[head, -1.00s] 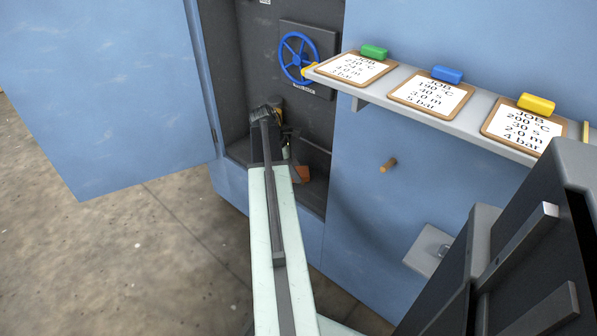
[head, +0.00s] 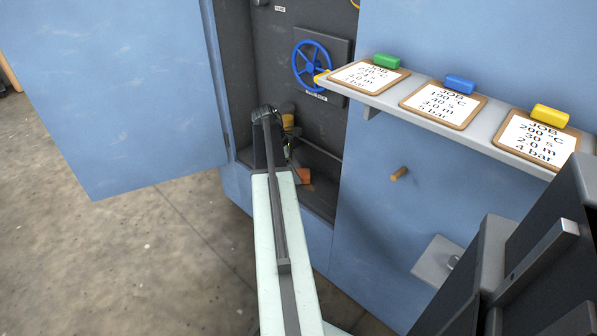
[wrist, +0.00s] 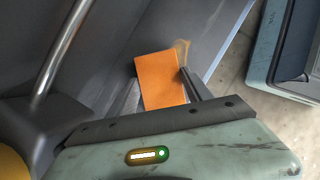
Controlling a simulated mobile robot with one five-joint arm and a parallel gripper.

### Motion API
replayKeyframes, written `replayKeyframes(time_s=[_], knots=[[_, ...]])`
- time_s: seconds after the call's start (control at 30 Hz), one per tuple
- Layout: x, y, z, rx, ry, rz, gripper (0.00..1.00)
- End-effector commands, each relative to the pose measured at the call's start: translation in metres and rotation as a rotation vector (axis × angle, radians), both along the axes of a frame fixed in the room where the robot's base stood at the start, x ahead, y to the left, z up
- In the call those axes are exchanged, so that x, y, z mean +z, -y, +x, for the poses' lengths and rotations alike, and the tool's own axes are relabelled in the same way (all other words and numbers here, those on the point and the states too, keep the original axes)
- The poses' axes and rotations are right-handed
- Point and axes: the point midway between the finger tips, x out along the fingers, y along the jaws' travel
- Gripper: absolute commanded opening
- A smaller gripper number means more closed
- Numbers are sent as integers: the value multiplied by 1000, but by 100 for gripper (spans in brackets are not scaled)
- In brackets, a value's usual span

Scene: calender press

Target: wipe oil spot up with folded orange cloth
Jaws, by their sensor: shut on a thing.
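The folded orange cloth (wrist: 160,80) is between the fingers of my gripper (wrist: 161,88), which is shut on it, in the wrist view. A small tan-brown patch, seemingly the oil spot (wrist: 182,50), shows on the grey surface just past the cloth's upper right corner; the cloth may cover part of it. In the head view the cloth (head: 303,175) is a small orange patch low inside the open dark cabinet bay, beside the end of my arm. My fingers are mostly hidden there, and I cannot tell whether the cloth touches the floor of the bay.
A metal rod (wrist: 64,45) stands left of the cloth in the wrist view. A blue handwheel (head: 312,66) is on the bay's back wall. An open blue door (head: 120,95) is at left. A shelf (head: 415,118) with job clipboards and a wooden peg (head: 398,173) are at right.

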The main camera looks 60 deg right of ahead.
Motion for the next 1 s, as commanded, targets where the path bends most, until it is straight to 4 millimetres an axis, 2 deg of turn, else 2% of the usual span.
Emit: replayKeyframes(time_s=[0.03,0.17,0.5,0.77,1.0], knots=[[1,16,25,50,47,-48,26],[1,16,23,50,48,-47,26],[3,8,-10,44,44,-51,26],[2,5,-19,41,42,-50,26],[-1,-2,-42,38,41,-49,26]])
